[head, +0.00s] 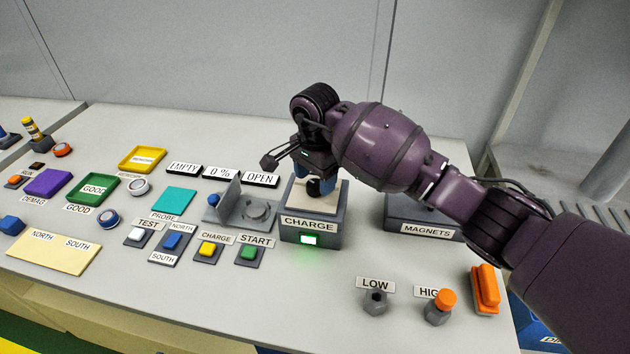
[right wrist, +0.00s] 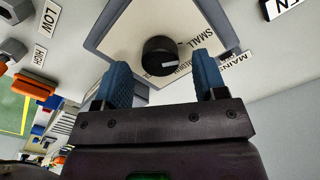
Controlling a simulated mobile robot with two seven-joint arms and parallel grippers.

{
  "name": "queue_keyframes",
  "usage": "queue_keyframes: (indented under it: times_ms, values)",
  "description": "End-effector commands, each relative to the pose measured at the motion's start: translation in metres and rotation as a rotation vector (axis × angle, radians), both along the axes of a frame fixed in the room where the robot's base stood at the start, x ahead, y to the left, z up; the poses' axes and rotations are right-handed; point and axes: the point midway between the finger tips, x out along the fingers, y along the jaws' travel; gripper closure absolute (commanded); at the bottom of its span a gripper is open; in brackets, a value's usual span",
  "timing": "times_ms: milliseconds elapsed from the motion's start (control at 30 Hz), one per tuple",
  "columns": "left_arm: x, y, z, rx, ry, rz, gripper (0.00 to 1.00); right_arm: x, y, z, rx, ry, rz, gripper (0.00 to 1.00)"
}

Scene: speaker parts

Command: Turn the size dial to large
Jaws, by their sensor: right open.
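The size dial is a round black knob (right wrist: 160,57) on a beige plate (right wrist: 118,38) with a grey border. A SMALL label shows beside it in the right wrist view; another label is partly hidden by a finger. A pale mark shows on the knob, but I cannot tell which size it points at. In the head view the plate tops the grey box marked CHARGE (head: 309,225). My right gripper (head: 314,180) is over this plate, blue fingers (right wrist: 161,70) apart on either side of the knob. I cannot tell if they touch it. My left gripper is out of view.
The MAGNETS box (head: 424,231) stands right of the dial box, partly behind my right arm. LOW (head: 376,302) and HIGH (head: 438,308) posts and an orange part (head: 486,289) are in front. Buttons, including green START (head: 249,252), and a grey hinged fixture (head: 240,207) lie left.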

Motion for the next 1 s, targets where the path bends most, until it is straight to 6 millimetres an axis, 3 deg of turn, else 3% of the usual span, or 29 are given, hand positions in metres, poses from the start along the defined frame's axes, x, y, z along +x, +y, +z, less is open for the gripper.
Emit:
queue_keyframes:
  times_ms: [200,500,800,1000]
  values:
    - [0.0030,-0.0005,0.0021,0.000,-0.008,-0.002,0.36,-0.0001,0.0002,-0.0137,0.000,0.000,0.000,0.35]
    - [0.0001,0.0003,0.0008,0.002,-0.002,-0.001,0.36,-0.0001,0.0001,-0.0146,0.001,-0.001,0.000,0.36]
    - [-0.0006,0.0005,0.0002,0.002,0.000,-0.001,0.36,0.0000,0.0000,-0.0145,0.000,0.000,0.000,0.82]
    - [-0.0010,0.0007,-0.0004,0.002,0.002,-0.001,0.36,0.0002,-0.0002,-0.0141,0.000,-0.001,-0.010,0.84]
